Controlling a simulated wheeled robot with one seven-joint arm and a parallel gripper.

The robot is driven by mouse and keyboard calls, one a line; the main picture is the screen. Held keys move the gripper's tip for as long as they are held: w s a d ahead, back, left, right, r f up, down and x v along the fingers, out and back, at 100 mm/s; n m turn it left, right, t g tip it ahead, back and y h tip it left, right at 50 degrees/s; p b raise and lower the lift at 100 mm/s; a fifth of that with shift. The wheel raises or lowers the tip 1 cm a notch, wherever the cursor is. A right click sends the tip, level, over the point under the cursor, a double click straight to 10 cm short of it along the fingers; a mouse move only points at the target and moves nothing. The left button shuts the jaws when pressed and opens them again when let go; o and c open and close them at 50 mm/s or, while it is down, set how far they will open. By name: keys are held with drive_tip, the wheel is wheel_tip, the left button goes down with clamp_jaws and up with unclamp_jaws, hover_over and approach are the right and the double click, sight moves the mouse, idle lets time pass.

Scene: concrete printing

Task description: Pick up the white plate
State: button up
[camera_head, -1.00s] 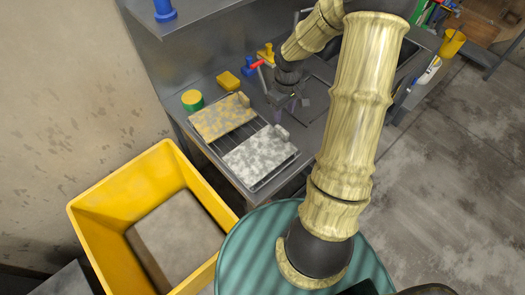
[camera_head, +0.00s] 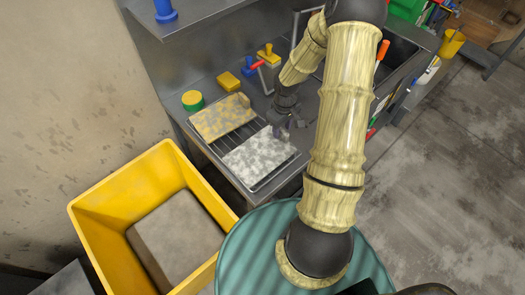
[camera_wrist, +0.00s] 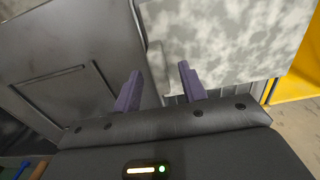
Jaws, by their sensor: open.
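The white plate (camera_head: 256,157), mottled with grey, lies on a dark wire rack at the front of the metal counter. In the wrist view its pale speckled face (camera_wrist: 225,40) fills the upper right. My gripper (camera_head: 287,128) is at the plate's far right corner and hides part of it. In the wrist view the two purple fingers of my gripper (camera_wrist: 158,72) are apart with nothing held between them. They point toward the plate's near edge; I cannot tell whether they touch it.
A yellow speckled plate (camera_head: 222,117) lies beside the white one on the rack. A green-and-yellow round item (camera_head: 192,100), a yellow block (camera_head: 228,81) and a red-and-blue tool (camera_head: 252,67) stand behind. A yellow bin (camera_head: 105,207) is at the left front. A sink (camera_head: 398,55) is at right.

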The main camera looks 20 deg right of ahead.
drive_tip(key=shift+f, duration=1.5)
clamp_jaws()
